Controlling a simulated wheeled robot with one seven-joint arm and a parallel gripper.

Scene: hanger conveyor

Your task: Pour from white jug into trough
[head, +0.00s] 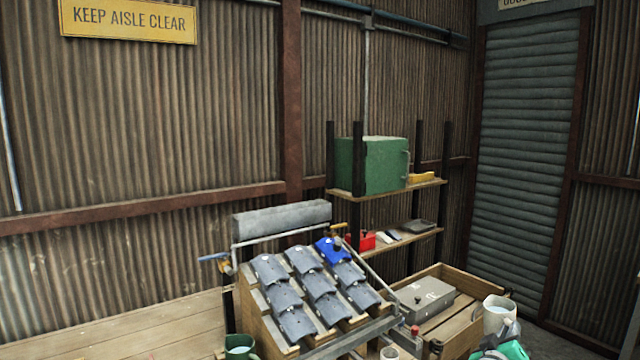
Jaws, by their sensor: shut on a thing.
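The white jug (495,314) is at the lower right, beside the wooden crate, roughly upright with its open top showing. My gripper (506,330) is at its near right side and shut on it; the fingers are partly hidden. A grey gutter-like strip (355,336) runs along the stand's lower edge. The jug's contents cannot be made out.
A wooden crate (462,341) holding a grey box (425,298) stands between stand and jug. Shelves with a green box (372,165) stand behind. The wooden bench (110,330) is clear at left.

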